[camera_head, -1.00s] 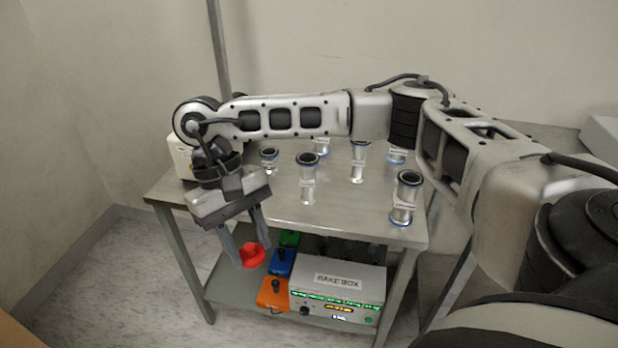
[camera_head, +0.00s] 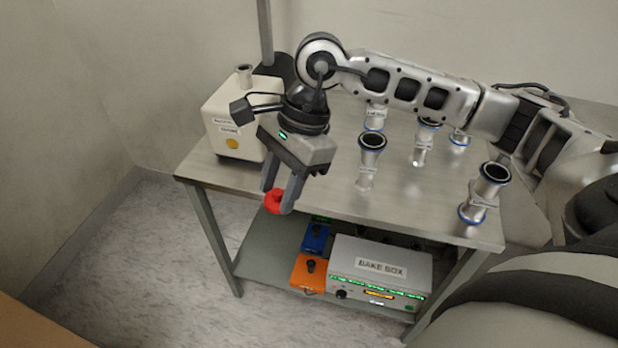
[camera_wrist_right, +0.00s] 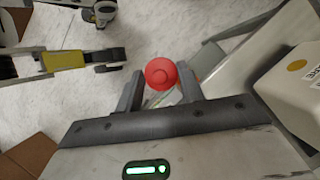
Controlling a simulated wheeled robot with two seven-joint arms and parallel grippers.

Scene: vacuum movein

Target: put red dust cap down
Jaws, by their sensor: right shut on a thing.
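The red dust cap (camera_head: 276,201) is held between the fingertips of my right gripper (camera_head: 280,196), in front of the table's front left edge and at about tabletop height. In the right wrist view the cap (camera_wrist_right: 161,73) sits between the two finger ends of my right gripper (camera_wrist_right: 160,84). The gripper points downward and is shut on the cap. My left gripper does not show in the head view; in the right wrist view I cannot make it out for certain.
The metal table (camera_head: 330,195) carries a white pump unit (camera_head: 235,118) at left and several flanged metal tubes, one at front right (camera_head: 485,192). The lower shelf (camera_head: 262,250) holds the bake box (camera_head: 380,272), a blue box (camera_head: 315,238) and an orange box (camera_head: 309,273). Floor at left is clear.

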